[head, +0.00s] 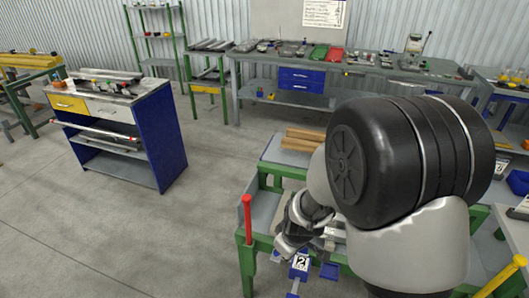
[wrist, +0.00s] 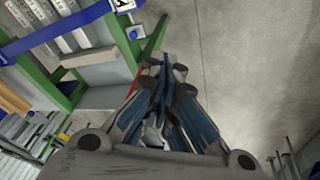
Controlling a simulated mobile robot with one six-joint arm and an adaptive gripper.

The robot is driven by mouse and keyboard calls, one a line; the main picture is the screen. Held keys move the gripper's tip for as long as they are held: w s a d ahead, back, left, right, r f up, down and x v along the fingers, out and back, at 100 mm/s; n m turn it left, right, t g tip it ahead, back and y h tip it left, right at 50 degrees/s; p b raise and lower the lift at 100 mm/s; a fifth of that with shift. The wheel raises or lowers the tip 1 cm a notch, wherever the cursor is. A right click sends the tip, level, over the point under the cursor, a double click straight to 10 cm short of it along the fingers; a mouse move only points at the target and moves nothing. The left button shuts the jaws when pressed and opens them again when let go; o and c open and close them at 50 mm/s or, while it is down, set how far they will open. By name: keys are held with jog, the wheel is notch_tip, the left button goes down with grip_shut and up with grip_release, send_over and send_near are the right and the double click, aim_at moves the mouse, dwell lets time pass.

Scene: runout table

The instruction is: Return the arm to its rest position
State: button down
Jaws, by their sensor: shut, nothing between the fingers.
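My gripper (head: 286,247) hangs at the end of my arm in the head view, over the left end of a green-framed table (head: 262,240). My black and grey arm joint fills much of the right side and hides part of this table. In the wrist view my gripper (wrist: 163,72) points up the picture, with its blue-grey fingers together and nothing held between them. Bare floor and the table's edge lie beyond the fingertips.
A blue cabinet (head: 157,135) stands at left, and a long workbench (head: 330,65) at the back. The floor between is clear.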

jog(key=s+d+r+m, duration=0.2)
jog(key=s+r, duration=0.3)
jog(key=r, duration=0.4)
jog(key=s+d+r+m, duration=0.2)
jog(key=s+r, duration=0.2)
jog(key=r, duration=0.5)
jog(key=s+d+r+m, duration=0.2)
jog(key=s+r, duration=0.1)
jog(key=s, duration=0.3)
jog(key=s+d+r+m+t, duration=0.1)
jog(key=s+d+r+m, duration=0.1)
jog(key=s, duration=0.5)
jog(key=shift+s+r+m+h, duration=0.15)
jog(key=shift+r+m+h, duration=0.15)
jog(key=shift+r+h, duration=0.15)
jog(key=shift+d, duration=0.15)
